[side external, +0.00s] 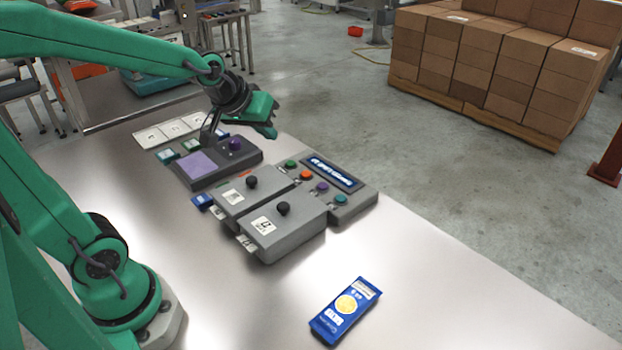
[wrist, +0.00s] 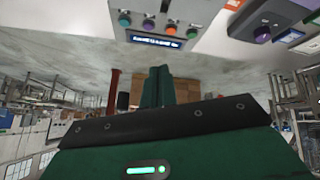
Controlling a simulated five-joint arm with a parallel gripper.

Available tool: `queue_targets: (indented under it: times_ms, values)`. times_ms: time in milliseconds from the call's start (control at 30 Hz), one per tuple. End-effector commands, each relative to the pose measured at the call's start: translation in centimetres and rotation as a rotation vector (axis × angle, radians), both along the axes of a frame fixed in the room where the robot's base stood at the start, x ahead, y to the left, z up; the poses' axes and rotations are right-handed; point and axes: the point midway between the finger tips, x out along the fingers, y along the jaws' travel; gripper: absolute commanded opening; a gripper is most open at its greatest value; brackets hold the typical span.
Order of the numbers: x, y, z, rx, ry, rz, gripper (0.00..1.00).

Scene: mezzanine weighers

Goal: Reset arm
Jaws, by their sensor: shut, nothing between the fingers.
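My green arm reaches across the metal table from the left in the side view. My gripper (side external: 268,130) is raised above the far edge of the table, just beyond a grey box with a purple panel (side external: 203,162). In the wrist view its green fingers (wrist: 157,88) are together with nothing between them. The gripper looks clear of the devices and touches none of them that I can see.
A grey control box with coloured buttons and a blue display (side external: 333,172) stands near two grey boxes with black knobs (side external: 284,230). A blue packet (side external: 345,311) lies at the front. White squares (side external: 170,129) lie at the back. Stacked cartons (side external: 500,60) stand beyond the table.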

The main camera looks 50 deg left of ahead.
Motion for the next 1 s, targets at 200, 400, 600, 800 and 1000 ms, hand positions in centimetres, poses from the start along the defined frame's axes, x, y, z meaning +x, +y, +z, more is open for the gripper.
queue_targets:
  times_ms: [200,400,600,800,1000]
  values:
    - [-4.9,-2.2,1.6,0.056,0.046,-0.137,0.00]
    - [-9.3,-3.7,2.2,0.104,0.091,-0.259,0.00]
    - [-12.7,-4.6,2.2,0.139,0.124,-0.353,0.00]
    - [-14.0,-4.9,2.1,0.153,0.141,-0.392,0.00]
    - [-14.1,-4.9,2.1,0.155,0.142,-0.395,0.00]
